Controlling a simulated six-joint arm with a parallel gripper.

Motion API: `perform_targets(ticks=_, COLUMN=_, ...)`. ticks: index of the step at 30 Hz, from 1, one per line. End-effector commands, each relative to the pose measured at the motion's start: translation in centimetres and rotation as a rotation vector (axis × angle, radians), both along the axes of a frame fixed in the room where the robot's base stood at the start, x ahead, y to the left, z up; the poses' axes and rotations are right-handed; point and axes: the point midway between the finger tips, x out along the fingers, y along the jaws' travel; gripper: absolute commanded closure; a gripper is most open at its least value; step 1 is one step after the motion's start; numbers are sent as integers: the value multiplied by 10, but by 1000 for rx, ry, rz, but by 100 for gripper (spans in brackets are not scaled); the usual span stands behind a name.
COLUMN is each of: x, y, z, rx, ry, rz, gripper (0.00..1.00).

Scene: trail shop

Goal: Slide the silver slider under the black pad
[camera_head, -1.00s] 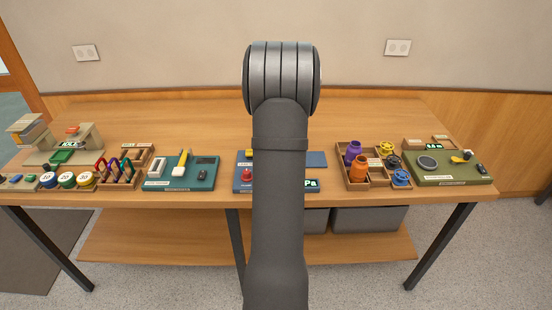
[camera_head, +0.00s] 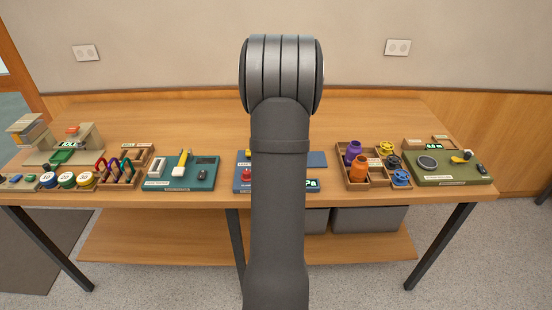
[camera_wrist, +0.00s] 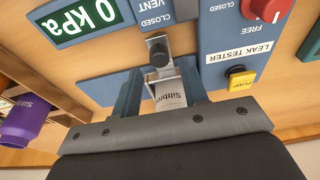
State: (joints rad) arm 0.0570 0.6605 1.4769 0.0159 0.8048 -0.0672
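In the wrist view my gripper (camera_wrist: 160,92) reaches over the blue leak tester (camera_wrist: 225,40), its two blue-grey fingers apart. A small black round pad (camera_wrist: 159,56) on a silver bracket shows just past the fingertips. A pale silvery piece lettered "Siltbrook" (camera_wrist: 171,94) lies between the fingers, with a gap visible towards the left finger. I cannot tell whether it is the silver slider or a separate part, nor how it sits against the pad. In the head view my arm hides my gripper and most of the tester (camera_head: 243,181).
The tester has a red knob (camera_wrist: 268,8), a yellow pump button (camera_wrist: 241,81) and a 0 kPa display (camera_wrist: 82,20). A purple bottle (camera_wrist: 25,121) is at the left of the wrist view. The bottle tray (camera_head: 357,184) and teal board (camera_head: 207,178) flank the tester.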

Motion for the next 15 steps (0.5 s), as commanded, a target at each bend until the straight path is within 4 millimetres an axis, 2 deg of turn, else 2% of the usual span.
perform_targets(ticks=15, x=0, y=0, z=28, rx=0, ry=0, rz=0, gripper=60)
